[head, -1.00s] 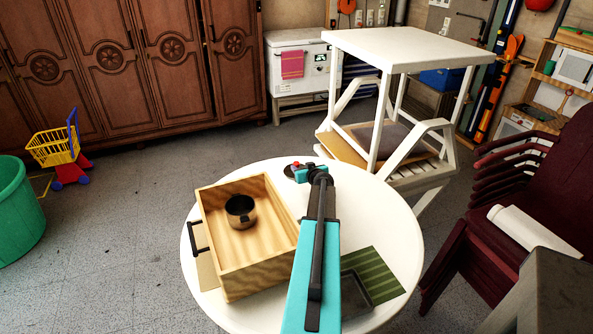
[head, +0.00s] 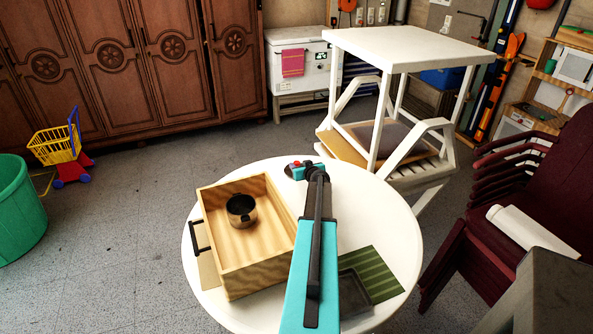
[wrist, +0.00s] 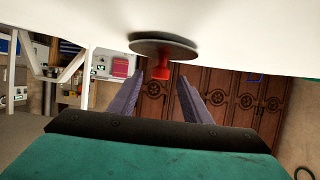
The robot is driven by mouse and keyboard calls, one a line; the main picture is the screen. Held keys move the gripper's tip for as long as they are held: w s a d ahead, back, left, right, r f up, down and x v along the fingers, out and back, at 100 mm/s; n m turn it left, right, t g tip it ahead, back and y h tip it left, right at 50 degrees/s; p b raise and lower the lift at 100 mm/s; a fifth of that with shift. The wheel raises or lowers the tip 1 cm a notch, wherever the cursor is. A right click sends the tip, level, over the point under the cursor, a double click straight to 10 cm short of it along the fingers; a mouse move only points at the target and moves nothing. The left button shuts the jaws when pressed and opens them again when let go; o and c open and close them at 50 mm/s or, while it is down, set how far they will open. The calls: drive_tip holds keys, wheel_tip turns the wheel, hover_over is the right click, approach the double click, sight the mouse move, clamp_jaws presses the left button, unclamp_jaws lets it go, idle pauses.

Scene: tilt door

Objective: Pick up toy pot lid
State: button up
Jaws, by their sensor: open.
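The toy pot lid (wrist: 150,47) is a dark round disc with a red knob (wrist: 162,70), lying on the white round table. The wrist view shows the table upside down. In the head view the lid (head: 289,171) is at the table's far edge, partly hidden by my gripper (head: 302,168). My gripper (wrist: 162,78) is open, its two grey fingers pointing at the lid. The red knob appears between the fingertips in the wrist view; I cannot tell whether it is within their reach. Nothing is held.
A wooden box (head: 262,269) with a dark metal pot (head: 241,211) inside stands left of my arm on the table (head: 385,207). A green striped mat (head: 377,279) and a grey tray (head: 354,291) lie right of it. A white table frame (head: 405,48) stands behind.

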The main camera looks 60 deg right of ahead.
sight(297, 162)
drive_tip(key=shift+p+x, duration=1.3)
drive_tip(key=shift+x, duration=1.1)
clamp_jaws()
drive_tip(key=shift+r, duration=0.1)
drive_tip(key=shift+a+r+b, duration=0.1)
drive_tip(key=shift+r+b, duration=0.3)
drive_tip(key=shift+r, duration=0.2)
drive_tip(key=shift+r+b, duration=0.45)
drive_tip(key=shift+r, duration=0.5)
drive_tip(key=s+a+b, duration=0.2)
drive_tip(key=s+a, duration=0.1)
drive_tip(key=s, duration=0.1)
drive_tip(key=s+a+r+b, duration=0.1)
drive_tip(key=s+a+b, duration=0.1)
drive_tip(key=s+a, duration=0.1)
drive_tip(key=s+a+b, duration=0.2)
drive_tip(key=s+a, duration=0.1)
drive_tip(key=s, duration=0.3)
drive_tip(key=shift+a+r, duration=0.25)
drive_tip(key=shift+r, duration=0.1)
